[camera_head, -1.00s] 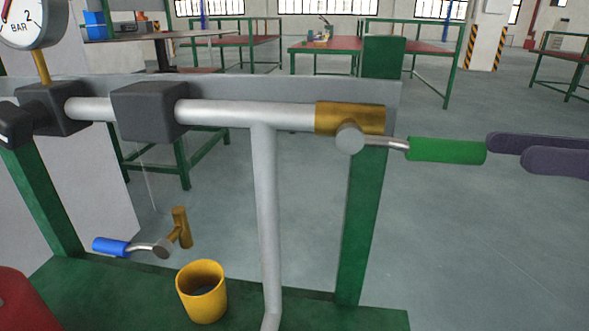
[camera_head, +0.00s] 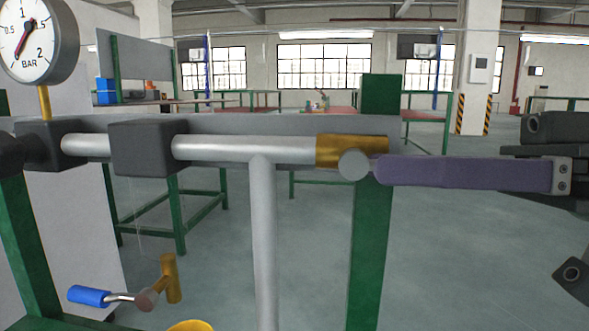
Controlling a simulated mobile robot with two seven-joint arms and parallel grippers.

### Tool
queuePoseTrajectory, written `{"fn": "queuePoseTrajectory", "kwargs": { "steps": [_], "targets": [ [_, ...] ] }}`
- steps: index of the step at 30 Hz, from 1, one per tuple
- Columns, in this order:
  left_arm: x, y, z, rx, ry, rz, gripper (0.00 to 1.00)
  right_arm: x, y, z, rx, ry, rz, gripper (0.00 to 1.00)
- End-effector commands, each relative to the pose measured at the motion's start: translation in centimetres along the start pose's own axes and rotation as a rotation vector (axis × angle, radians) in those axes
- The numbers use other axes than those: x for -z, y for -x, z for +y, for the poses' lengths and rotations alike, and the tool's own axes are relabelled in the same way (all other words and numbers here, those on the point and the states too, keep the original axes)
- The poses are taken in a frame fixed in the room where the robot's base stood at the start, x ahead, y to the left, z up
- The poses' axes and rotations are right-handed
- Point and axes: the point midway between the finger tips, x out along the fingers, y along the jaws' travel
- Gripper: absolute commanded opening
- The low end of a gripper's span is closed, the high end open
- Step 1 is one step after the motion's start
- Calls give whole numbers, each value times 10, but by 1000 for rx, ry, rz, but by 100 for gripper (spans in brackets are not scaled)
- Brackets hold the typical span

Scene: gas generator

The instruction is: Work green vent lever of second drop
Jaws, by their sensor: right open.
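The brass valve (camera_head: 350,147) sits at the right end of the grey horizontal pipe, with a round grey hub (camera_head: 353,165) on its front. The green vent lever is hidden in this view, where my right gripper's finger covers the space beside the hub. My right gripper (camera_head: 385,170) comes in from the right. One long purple finger shows edge-on, its tip close to the hub; the other finger is hidden. The jaws are open, and I cannot tell whether they touch the lever. My left gripper is out of view.
A pressure gauge (camera_head: 37,40) stands at upper left. A blue-handled tap (camera_head: 90,296) is at lower left above a yellow cup (camera_head: 190,325), mostly cut off. A vertical pipe (camera_head: 263,240) and green post (camera_head: 370,250) stand below the valve.

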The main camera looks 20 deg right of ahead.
Motion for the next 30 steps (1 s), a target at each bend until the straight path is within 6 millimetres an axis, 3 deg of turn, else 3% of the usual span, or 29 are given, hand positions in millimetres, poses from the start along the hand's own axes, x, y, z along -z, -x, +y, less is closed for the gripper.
{"fn": "queuePoseTrajectory", "kwargs": {
  "steps": [3,16,30],
  "targets": [
    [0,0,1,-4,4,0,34,0,0,0,0,0,0,50],
    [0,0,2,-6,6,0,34,0,0,0,2,0,1,2],
    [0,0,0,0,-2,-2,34,0,0,-2,6,1,2,0]
  ]
}}
